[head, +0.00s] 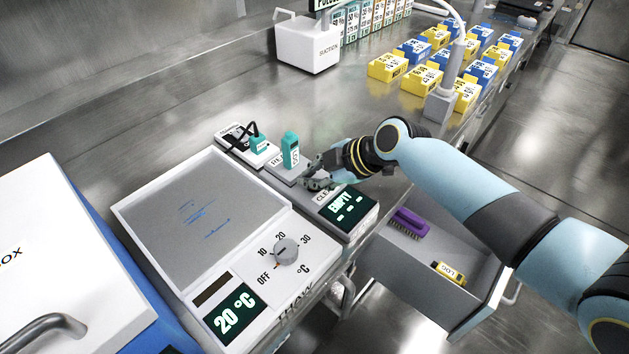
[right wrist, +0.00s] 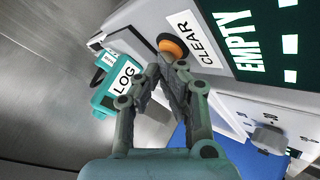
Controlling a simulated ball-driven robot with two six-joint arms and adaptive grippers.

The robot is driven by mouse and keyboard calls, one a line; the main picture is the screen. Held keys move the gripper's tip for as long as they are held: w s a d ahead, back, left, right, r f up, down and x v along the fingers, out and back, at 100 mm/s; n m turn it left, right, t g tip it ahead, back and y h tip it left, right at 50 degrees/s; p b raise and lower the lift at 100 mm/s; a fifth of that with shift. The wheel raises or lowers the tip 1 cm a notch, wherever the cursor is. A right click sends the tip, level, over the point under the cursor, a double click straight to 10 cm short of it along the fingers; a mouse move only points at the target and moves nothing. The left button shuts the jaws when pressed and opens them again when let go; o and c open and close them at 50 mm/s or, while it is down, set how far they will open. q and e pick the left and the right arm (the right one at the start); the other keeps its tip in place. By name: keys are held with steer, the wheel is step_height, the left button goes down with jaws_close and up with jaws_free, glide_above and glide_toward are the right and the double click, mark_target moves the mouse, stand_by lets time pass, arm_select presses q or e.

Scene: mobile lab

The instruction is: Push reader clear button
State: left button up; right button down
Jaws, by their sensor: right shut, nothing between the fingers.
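The reader (head: 362,222) is a grey box with a dark display reading EMPTY, right of the thaw plate in the head view. In the right wrist view its display (right wrist: 240,40) and CLEAR label (right wrist: 195,38) show close up. Beside the label is a round orange button (right wrist: 173,45). My right gripper (head: 312,176) is shut and empty, with its fingertips (right wrist: 165,68) just at the near edge of the button. I cannot tell whether they touch it. In the head view the gripper hides the button. My left gripper is not in view.
A teal LOG stick (head: 291,152) stands upright at the reader, close to my right gripper. The thaw plate (head: 190,212) reads 20 °C. Yellow and blue boxes stand farther back.

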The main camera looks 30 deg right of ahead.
steer(key=shift+r, duration=0.15)
steer(key=shift+r+p, duration=0.65)
steer(key=shift+r, duration=0.15)
step_height(320, 180, up, 5)
steer(key=p, duration=0.4)
steer(key=shift+s, duration=0.1)
stand_by(0.5)
